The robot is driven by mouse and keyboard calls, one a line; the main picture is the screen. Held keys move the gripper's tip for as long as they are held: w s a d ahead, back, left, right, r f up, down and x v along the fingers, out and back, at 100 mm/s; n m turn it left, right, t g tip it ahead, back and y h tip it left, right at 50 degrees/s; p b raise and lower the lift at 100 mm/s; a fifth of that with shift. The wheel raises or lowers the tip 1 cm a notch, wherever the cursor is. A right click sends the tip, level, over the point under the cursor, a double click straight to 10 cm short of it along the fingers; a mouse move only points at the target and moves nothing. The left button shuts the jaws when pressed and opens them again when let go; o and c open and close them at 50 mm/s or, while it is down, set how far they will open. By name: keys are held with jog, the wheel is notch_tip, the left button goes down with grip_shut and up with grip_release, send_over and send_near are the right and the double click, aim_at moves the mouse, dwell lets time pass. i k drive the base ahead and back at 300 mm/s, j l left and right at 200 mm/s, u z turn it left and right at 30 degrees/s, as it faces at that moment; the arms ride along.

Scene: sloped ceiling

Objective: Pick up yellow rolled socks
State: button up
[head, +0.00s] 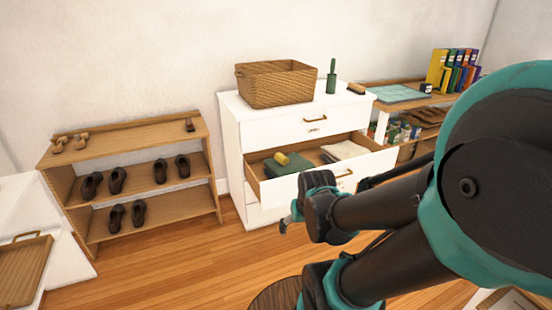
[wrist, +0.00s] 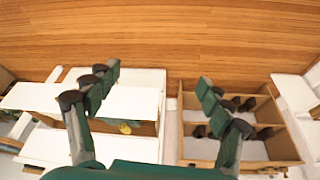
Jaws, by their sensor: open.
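The yellow rolled socks (head: 281,158) sit in the open top-side drawer (head: 262,190) of the white dresser, by a folded dark green cloth (head: 290,166). In the wrist view a small yellow patch, likely the socks (wrist: 125,128), shows in the drawer, right of the left finger. My gripper (head: 287,222) is in front of the drawer and apart from the socks. In the wrist view my gripper (wrist: 158,80) has its two fingers spread wide with nothing between them. My arm covers part of the drawer front in the head view.
A wicker basket (head: 276,86) and a green bottle-like object (head: 331,80) stand on the dresser. A wooden shoe rack (head: 140,190) stands left of it. Folded light cloth (head: 344,150) lies in the drawer's right side. A desk with folders (head: 455,68) is at right. The wooden floor (head: 180,250) is clear.

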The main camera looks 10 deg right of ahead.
aim_at(281, 158)
jog(key=k+l, duration=0.3)
jog(key=l, duration=0.15)
jog(key=i, duration=0.55)
jog(key=i+j+z, duration=0.1)
jog(key=i, duration=0.45)
jog(key=i+j, duration=0.15)
jog(key=i, duration=0.35)
jog(key=z, duration=0.05)
